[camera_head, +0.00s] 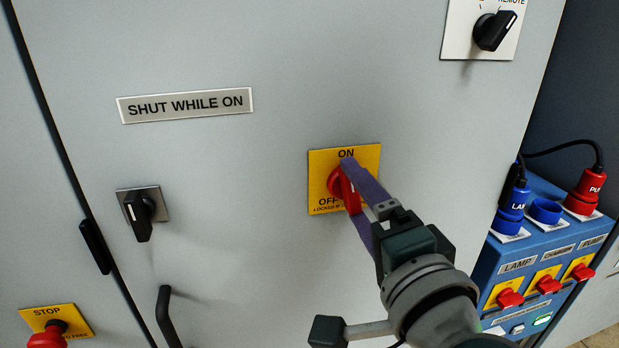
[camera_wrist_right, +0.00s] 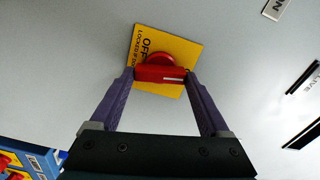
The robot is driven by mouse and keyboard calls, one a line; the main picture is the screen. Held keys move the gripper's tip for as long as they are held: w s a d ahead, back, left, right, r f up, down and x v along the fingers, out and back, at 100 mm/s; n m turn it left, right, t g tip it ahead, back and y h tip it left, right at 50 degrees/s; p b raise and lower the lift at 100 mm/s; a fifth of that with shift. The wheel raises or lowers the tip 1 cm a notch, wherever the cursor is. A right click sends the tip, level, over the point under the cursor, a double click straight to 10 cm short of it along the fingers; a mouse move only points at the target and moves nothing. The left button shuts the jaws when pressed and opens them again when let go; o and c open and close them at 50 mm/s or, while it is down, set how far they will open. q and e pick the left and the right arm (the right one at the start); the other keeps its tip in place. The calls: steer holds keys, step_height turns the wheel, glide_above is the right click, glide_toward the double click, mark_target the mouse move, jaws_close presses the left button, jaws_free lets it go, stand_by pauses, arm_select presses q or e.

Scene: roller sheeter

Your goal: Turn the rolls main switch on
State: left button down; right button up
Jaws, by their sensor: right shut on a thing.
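The rolls main switch is a red rotary handle (camera_head: 341,188) on a yellow plate (camera_head: 318,163) marked ON at the top and OFF below. The plate is fixed to a grey cabinet door. My right gripper (camera_head: 352,187) has its purple fingers on opposite sides of the red handle, gripping it. In the right wrist view the handle (camera_wrist_right: 160,75) lies crosswise between the fingertips, with a white mark near its right end. The yellow plate (camera_wrist_right: 184,40) shows behind it. The fingers partly cover the OFF lettering in the head view. My left gripper is out of view.
A black rotary switch (camera_head: 138,212) and a curved black handle (camera_head: 166,318) are on the door's left. A red STOP button (camera_head: 47,338) is at lower left. A black REMOTE selector (camera_head: 494,30) is at upper right. A blue socket box (camera_head: 493,264) stands right of my right arm.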

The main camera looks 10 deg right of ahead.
steer(key=shift+m, duration=1.1)
steer(key=o, duration=1.2)
steer(key=s, duration=0.5)
steer(key=s+b, duration=0.1)
steer(key=s, duration=0.4)
steer(key=shift+d, duration=0.2)
